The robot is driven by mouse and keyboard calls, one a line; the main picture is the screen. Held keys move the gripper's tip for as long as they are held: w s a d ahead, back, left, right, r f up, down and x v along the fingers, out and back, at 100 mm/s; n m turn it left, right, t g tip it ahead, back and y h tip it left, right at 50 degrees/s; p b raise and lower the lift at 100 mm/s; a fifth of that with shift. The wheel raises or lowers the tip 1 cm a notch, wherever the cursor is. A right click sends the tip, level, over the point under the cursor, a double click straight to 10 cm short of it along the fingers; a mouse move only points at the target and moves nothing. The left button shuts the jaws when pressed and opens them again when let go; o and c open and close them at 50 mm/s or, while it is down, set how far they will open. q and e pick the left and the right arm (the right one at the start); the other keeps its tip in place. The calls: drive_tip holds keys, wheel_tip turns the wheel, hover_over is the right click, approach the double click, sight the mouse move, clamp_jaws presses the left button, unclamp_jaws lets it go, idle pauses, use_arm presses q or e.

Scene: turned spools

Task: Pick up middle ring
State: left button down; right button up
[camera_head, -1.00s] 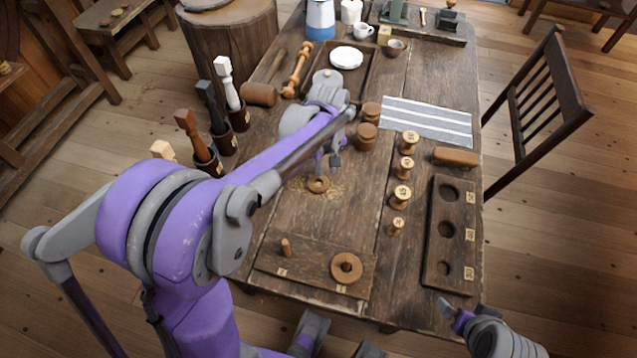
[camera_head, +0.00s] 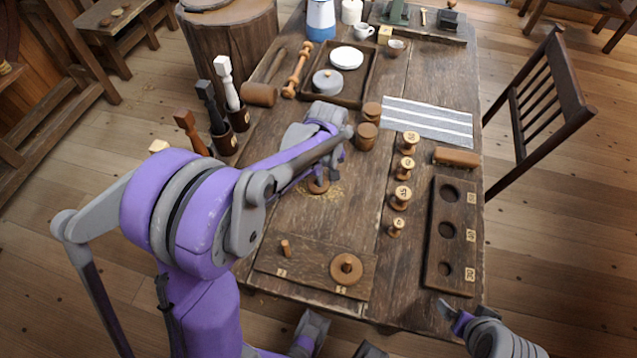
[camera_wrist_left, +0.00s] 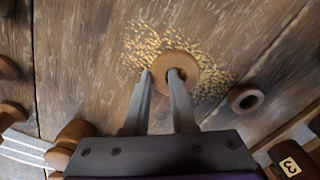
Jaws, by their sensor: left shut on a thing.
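A flat brown wooden ring (camera_head: 318,186) lies at a patch of wood shavings on the table, partly hidden by my left arm in the head view. In the left wrist view the ring (camera_wrist_left: 194,64) shows with my left gripper (camera_wrist_left: 162,74) at it. One finger is in the hole and the other is outside the rim, shut on the ring's wall. The ring looks at or very near table height. Another, larger ring (camera_head: 346,268) is on the near wooden board.
The near board (camera_head: 315,278) has a bare peg (camera_head: 286,247). Several spools stand in a column, the front one (camera_head: 397,226) smallest, beside a rack with holes (camera_head: 451,240). Lidded pots (camera_head: 366,136) stand behind the ring. The tabletop between board and shavings is clear.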

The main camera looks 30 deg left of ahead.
sight(325, 182)
use_arm(q)
wheel_tip(325, 182, up, 10)
drive_tip(key=p, duration=0.1)
use_arm(e)
drive_tip(key=shift+r, duration=0.6)
